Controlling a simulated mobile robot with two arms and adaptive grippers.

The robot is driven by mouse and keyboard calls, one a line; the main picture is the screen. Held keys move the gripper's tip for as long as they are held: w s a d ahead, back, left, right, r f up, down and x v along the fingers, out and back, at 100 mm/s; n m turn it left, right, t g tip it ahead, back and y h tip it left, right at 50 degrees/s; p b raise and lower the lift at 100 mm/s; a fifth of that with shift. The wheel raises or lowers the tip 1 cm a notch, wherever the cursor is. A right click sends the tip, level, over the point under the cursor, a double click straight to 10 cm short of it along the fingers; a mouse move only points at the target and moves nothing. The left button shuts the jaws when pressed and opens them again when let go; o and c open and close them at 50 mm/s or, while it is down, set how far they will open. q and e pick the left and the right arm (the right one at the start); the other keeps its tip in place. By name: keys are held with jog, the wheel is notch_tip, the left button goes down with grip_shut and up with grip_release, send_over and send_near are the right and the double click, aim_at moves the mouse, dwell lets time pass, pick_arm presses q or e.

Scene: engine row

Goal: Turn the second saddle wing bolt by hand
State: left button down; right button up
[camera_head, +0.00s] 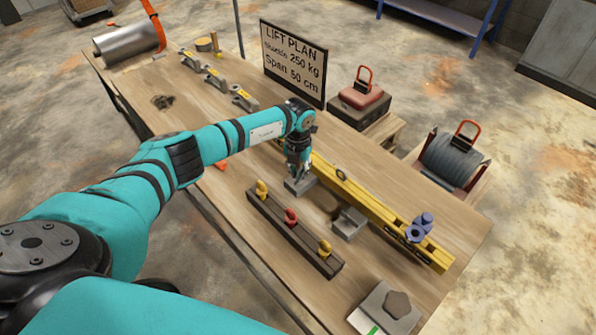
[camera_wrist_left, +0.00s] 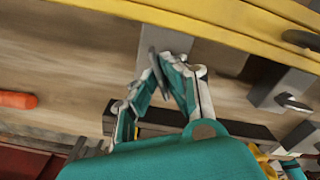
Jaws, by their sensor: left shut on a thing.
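A long yellow beam (camera_head: 375,205) lies across the wooden table on grey saddle blocks. One saddle (camera_head: 299,187) is under my left gripper (camera_head: 297,172), which points down beside the beam. Another saddle (camera_head: 348,223) stands clear to the right; it also shows in the left wrist view (camera_wrist_left: 282,84) with a dark wing bolt (camera_wrist_left: 292,102). In the left wrist view my left gripper (camera_wrist_left: 156,78) is shut on a thin grey piece (camera_wrist_left: 153,68), seemingly the wing bolt of its saddle. The fingers hide most of it. My right gripper is not in view.
A dark rack (camera_head: 300,237) with yellow and red eye bolts lies in front of the beam. Blue hardware (camera_head: 418,230) sits at the beam's right end. A LIFT PLAN sign (camera_head: 293,65) stands behind. The table's right front holds a grey plate (camera_head: 385,312).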

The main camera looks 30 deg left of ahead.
pick_arm(q)
jog(key=shift+w+f+m+b, duration=0.1)
jog(key=shift+f+m+b, duration=0.05)
jog(key=shift+m+b, duration=0.75)
jog(key=m+b, duration=1)
jog(key=shift+b, duration=0.3)
jog(key=m+b, duration=0.4)
jog(key=m, duration=0.2)
jog(key=shift+w+m+b, duration=0.1)
jog(key=shift+m+b, duration=0.25)
jog(key=shift+m, duration=0.05)
jog(key=m+b, duration=0.1)
jog(key=m, duration=0.1)
jog(key=m+b, duration=0.1)
jog(key=shift+r+m, duration=0.3)
jog(key=shift+m, duration=0.1)
jog(key=shift+m+b, duration=0.35)
jog(key=shift+m, duration=0.45)
jog(key=shift+r, duration=0.1)
jog(key=c, duration=1.5)
grip_release()
jog(key=shift+o, duration=0.2)
